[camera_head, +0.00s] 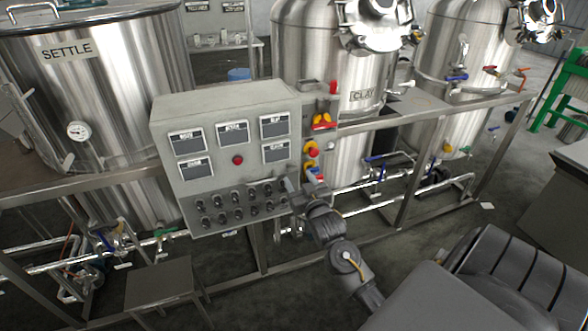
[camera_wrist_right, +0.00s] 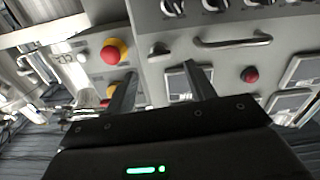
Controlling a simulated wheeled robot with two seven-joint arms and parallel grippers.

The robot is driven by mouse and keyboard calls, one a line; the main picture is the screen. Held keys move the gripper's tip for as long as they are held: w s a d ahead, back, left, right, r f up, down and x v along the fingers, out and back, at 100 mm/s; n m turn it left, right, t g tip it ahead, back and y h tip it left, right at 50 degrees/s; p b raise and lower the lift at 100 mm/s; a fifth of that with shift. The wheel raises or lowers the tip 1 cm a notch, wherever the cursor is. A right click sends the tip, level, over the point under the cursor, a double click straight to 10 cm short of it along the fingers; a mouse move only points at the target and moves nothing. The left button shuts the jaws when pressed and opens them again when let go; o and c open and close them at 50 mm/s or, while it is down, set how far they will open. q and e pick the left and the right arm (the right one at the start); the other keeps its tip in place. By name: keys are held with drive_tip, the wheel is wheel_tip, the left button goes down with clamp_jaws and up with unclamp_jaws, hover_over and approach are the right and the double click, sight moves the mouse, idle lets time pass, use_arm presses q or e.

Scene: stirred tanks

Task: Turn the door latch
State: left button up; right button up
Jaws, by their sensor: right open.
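The grey control cabinet (camera_head: 228,100) stands in the middle of the head view. My right gripper (camera_head: 293,188) is at the lower right edge of its front face. In the wrist view my right gripper (camera_wrist_right: 160,70) is open, its two dark fingers apart and pointing at the cabinet face. A small dark latch-like piece (camera_wrist_right: 158,49) shows just beyond and between the fingertips, near the cabinet edge. I see nothing held; contact with the piece cannot be told. In the head view the gripper and wrist hide that spot. My left gripper is not in view.
Beside the latch-like piece are a silver bar handle (camera_wrist_right: 232,42), a row of dark knobs (camera_wrist_right: 214,5) and a red button (camera_wrist_right: 250,74). A red-and-yellow emergency button (camera_wrist_right: 112,54) sits on the neighbouring panel. Steel tanks (camera_head: 335,60), pipes and a low stool (camera_head: 160,285) stand around.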

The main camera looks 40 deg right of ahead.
sight(293, 170)
drive_tip(key=shift+p+x, duration=0.5)
drive_tip(key=shift+x, duration=2)
drive_tip(key=c, duration=1)
drive_tip(key=shift+m, duration=0.6)
drive_tip(key=o, duration=1)
